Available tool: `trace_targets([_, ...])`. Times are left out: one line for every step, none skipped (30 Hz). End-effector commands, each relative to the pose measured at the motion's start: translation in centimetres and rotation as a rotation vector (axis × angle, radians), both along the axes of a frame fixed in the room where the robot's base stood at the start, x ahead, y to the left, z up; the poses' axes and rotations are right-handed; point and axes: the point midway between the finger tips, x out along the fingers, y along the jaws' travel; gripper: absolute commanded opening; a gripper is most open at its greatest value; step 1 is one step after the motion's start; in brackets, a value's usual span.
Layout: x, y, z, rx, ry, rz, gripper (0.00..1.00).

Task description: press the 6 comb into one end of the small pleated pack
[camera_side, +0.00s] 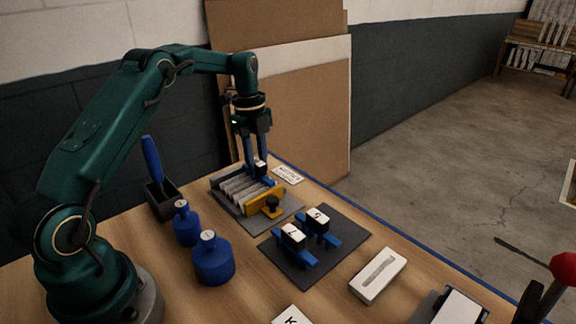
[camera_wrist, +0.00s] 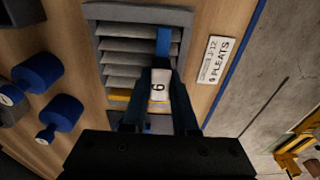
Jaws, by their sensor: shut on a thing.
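The small pleated pack (camera_side: 240,189) is a row of grey-white folds in a grey tray; it also shows in the wrist view (camera_wrist: 128,58). My gripper (camera_side: 261,172) is shut on the 6 comb, which has a white head marked 6 (camera_wrist: 159,86) and a blue bar (camera_wrist: 163,42). In the side view, the comb's white head (camera_side: 261,167) shows between my fingers at the pack's far right end. The blue bar overlaps the right ends of the folds in the wrist view. I cannot tell whether its teeth are between the folds.
A "6 PLEATS" card (camera_wrist: 214,60) lies right of the tray. Two other blue combs (camera_side: 293,236) (camera_side: 318,217) rest on a dark mat (camera_side: 342,224). Blue weights (camera_side: 212,262) (camera_side: 186,228) stand left.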

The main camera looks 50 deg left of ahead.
Motion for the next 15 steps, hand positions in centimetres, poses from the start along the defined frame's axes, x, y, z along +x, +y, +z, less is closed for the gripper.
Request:
trace_targets([0.00,-0.01,-0.07,0.000,0.000,0.000,0.00])
trace_targets([0.00,0.00,-0.11,0.000,0.000,0.000,0.00])
trace_targets([0.01,0.00,-0.15,0.000,0.000,0.000,0.00])
trace_targets([0.01,0.00,-0.19,0.000,0.000,0.000,0.00])
trace_targets([0.01,0.00,-0.22,0.000,0.000,0.000,0.00])
trace_targets([0.01,0.00,-0.27,0.000,0.000,0.000,0.00])
trace_targets([0.01,0.00,-0.30,0.000,0.000,0.000,0.00])
trace_targets([0.01,0.00,-0.34,0.000,0.000,0.000,0.00])
trace_targets([0.01,0.00,-0.38,0.000,0.000,0.000,0.00])
trace_targets([0.01,0.00,-0.42,0.000,0.000,0.000,0.00])
trace_targets([0.00,0.00,-0.45,0.000,0.000,0.000,0.00])
trace_targets([0.00,-0.01,-0.50,0.000,0.000,0.000,0.00])
trace_targets([0.00,0.00,-0.53,0.000,0.000,0.000,0.00])
trace_targets([-0.01,-0.01,-0.57,0.000,0.000,0.000,0.00])
trace_targets([-0.01,-0.01,-0.61,0.000,0.000,0.000,0.00])
